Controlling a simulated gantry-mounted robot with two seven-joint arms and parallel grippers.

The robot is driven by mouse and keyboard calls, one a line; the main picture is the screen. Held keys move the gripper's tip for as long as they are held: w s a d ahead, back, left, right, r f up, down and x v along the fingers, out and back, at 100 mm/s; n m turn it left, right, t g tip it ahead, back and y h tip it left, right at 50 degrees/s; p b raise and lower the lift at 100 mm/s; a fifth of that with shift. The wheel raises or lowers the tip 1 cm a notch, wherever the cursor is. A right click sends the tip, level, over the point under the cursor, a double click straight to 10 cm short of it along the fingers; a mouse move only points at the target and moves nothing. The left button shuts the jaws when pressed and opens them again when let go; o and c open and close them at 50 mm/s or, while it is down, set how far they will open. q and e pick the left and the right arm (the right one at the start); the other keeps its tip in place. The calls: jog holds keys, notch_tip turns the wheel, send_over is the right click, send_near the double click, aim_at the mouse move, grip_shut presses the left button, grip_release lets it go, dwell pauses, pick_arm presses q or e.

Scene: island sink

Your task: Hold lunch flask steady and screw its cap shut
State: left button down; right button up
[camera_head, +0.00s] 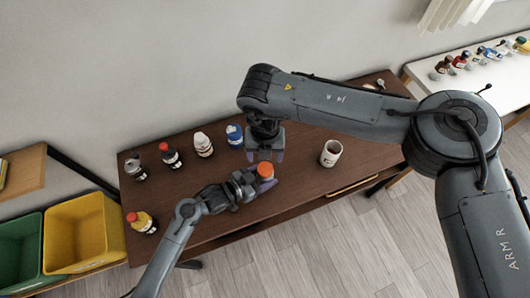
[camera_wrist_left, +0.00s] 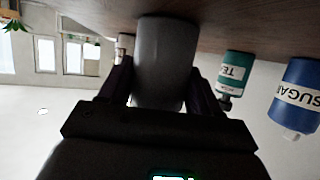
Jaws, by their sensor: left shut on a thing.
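The lunch flask is a grey cylinder (camera_wrist_left: 163,65) between the two dark fingers of my left gripper (camera_wrist_left: 160,88) in the left wrist view. In the head view its orange-red cap (camera_head: 265,169) sits at the top, and most of the body is hidden by my left gripper (camera_head: 260,182), shut on it. My right gripper (camera_head: 265,156) points down just behind the cap in the picture, its purple fingertips spread apart with nothing seen between them. Whether it touches the cap, and how far the cap is screwed on, I cannot tell.
Yellow (camera_head: 85,235) and green bins stand left.

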aim_at(265, 169)
jog(key=shift+f, duration=4.05)
jog(key=c, duration=1.1)
jog(key=o, duration=1.3)
jog(key=shift+c, duration=0.2)
notch_tip(265, 169, up, 12)
